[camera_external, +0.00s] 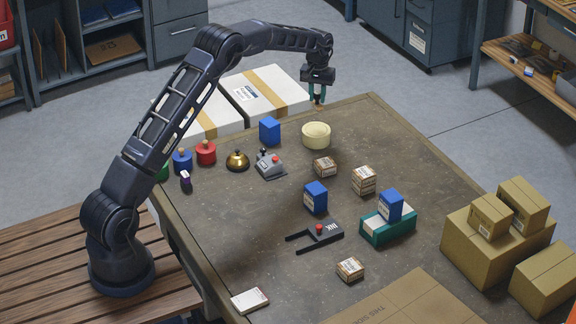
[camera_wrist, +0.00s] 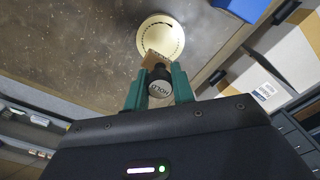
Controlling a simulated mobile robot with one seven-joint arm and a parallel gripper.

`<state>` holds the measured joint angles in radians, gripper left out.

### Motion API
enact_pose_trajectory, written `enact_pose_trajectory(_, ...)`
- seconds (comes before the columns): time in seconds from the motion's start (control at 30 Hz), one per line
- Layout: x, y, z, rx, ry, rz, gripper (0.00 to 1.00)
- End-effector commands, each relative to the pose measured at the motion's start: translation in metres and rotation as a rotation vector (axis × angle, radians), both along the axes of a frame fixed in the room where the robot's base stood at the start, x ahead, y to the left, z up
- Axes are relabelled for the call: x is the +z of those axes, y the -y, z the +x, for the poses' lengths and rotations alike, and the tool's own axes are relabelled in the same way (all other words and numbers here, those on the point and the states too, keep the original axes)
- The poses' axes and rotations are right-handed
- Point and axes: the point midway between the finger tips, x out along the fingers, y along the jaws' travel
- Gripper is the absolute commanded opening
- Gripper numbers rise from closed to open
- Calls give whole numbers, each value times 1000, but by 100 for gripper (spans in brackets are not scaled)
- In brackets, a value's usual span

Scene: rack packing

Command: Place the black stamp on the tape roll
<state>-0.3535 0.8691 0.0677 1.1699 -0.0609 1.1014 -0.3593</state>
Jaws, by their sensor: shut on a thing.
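The cream tape roll (camera_external: 316,135) lies flat near the table's far edge. It also shows in the wrist view (camera_wrist: 161,36), just beyond my fingertips. My gripper (camera_external: 317,98) is above the far edge of the table, higher than the tape roll. Its teal fingers are shut on the black stamp (camera_wrist: 159,82), which has a round dark end with white lettering facing the wrist camera. A brown part shows beyond that end and overlaps the tape roll in this view. The stamp is mostly hidden by the fingers in the external view.
A blue box (camera_external: 270,131) stands left of the tape roll. A brass bell (camera_external: 237,161), a grey device (camera_external: 270,165) and red (camera_external: 206,153) and blue (camera_external: 182,162) stamps sit farther left. Small cartons (camera_external: 325,167) lie in front. White boxes (camera_external: 265,93) stand behind the table.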

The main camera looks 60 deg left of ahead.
Motion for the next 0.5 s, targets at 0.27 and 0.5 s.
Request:
enact_pose_trajectory(0.27, -41, 0, 0, 0, -1, 0, 3)
enact_pose_trajectory(0.5, -56, 0, 0, 0, -1, 0, 3)
